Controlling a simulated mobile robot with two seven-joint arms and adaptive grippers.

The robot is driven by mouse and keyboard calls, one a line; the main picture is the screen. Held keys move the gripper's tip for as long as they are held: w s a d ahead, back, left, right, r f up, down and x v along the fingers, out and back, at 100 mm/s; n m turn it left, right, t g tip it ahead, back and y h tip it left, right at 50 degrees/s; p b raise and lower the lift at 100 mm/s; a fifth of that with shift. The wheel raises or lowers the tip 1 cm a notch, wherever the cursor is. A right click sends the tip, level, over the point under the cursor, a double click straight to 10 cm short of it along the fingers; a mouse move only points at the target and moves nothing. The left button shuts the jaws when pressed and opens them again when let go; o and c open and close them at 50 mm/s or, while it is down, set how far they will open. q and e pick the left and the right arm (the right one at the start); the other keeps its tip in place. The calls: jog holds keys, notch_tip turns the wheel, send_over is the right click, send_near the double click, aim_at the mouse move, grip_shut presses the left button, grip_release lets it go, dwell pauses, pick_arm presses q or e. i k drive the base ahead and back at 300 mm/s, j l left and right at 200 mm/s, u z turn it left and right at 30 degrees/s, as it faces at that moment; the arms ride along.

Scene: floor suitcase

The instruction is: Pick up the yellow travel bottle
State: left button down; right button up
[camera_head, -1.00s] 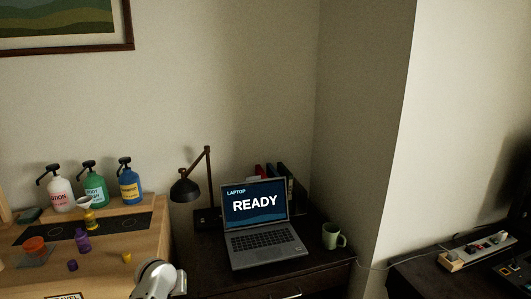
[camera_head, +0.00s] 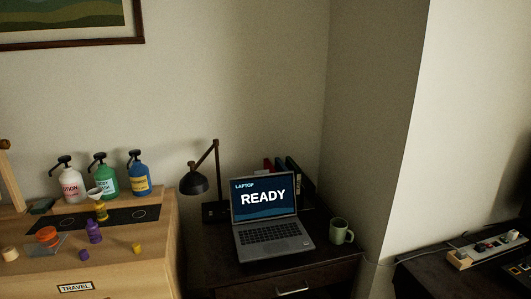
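The yellow travel bottle (camera_head: 101,212) stands on the wooden cabinet top at the left, at the edge of a dark panel (camera_head: 137,214). A pale funnel (camera_head: 95,193) sits at its top. A small yellow cap (camera_head: 137,248) lies apart from it, nearer the front edge. A purple bottle (camera_head: 94,233) stands just in front of the yellow one, with a purple cap (camera_head: 84,255) close by. Neither of my grippers is in view.
White, green and blue pump bottles (camera_head: 139,177) stand behind the panel. An orange round item (camera_head: 47,235) lies at the left. A lamp (camera_head: 194,182), laptop (camera_head: 265,211) and mug (camera_head: 340,231) occupy the dark desk. The cabinet top is fairly clear at front right.

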aim_at(101, 209)
jog(key=u, duration=1.25)
jog(key=i+j+z, duration=0.3)
jog(key=z, duration=0.15)
jog(key=i+j+z, duration=0.2)
jog(key=j+z, duration=0.3)
jog(key=l, duration=0.05)
